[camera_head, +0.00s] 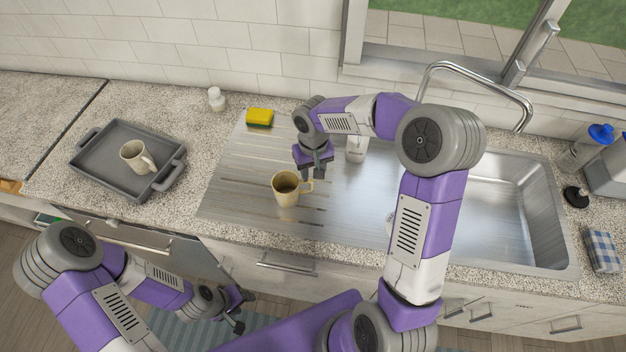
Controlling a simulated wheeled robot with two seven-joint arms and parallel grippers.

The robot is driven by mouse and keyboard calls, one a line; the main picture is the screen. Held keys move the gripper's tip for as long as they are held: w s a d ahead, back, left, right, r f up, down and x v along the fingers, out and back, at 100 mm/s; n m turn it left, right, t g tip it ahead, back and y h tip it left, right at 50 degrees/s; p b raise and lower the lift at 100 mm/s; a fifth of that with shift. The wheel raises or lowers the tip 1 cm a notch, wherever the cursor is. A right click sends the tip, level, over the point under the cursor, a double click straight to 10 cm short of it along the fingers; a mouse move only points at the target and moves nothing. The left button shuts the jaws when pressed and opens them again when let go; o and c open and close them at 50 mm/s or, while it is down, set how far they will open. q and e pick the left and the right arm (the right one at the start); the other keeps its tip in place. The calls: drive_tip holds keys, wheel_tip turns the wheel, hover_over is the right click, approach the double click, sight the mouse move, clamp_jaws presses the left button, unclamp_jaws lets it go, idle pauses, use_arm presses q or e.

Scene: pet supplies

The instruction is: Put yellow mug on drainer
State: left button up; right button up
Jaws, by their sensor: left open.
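A yellow mug (284,195) stands upright on the ribbed metal drainer (228,196), left of the sink, with its handle to the right. My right gripper (317,176) is just behind and to the right of this mug, pointing down, with its fingers apart and nothing between them. My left gripper (245,311) is low in front of the counter, open and empty, far from the mug.
The sink (512,220) and tall faucet (476,69) are right. The drainer's left part is clear.

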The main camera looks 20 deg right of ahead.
drive_tip(key=shift+r, duration=1.8)
